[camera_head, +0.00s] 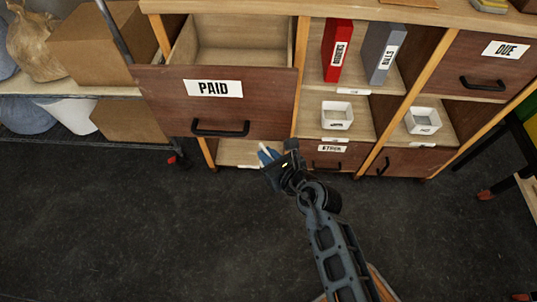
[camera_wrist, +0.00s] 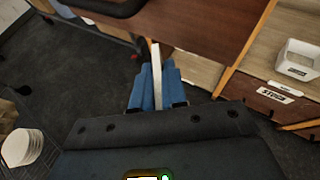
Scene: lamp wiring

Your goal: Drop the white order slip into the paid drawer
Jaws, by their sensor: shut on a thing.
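The PAID drawer (camera_head: 270,112) is pulled open at the upper left in the head view, with its label and black handle on the front. The visible part of its inside is bare. My gripper (camera_head: 267,154) is below and in front of the drawer's lower right part. In the wrist view my gripper's blue fingers (camera_wrist: 155,88) are shut on the white order slip (camera_wrist: 156,62), seen edge-on as a thin upright strip. The wrist view also shows a wooden drawer front (camera_wrist: 200,25) beyond the slip. The slip is hard to make out in the head view.
Right of the drawer are a red binder (camera_head: 337,52), a grey binder (camera_head: 383,55) and two small white trays, one (camera_head: 337,114) nearer. The DUE drawer (camera_head: 490,65) is at the upper right. Cardboard boxes stand on a left shelf. The dark floor in front is mostly clear.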

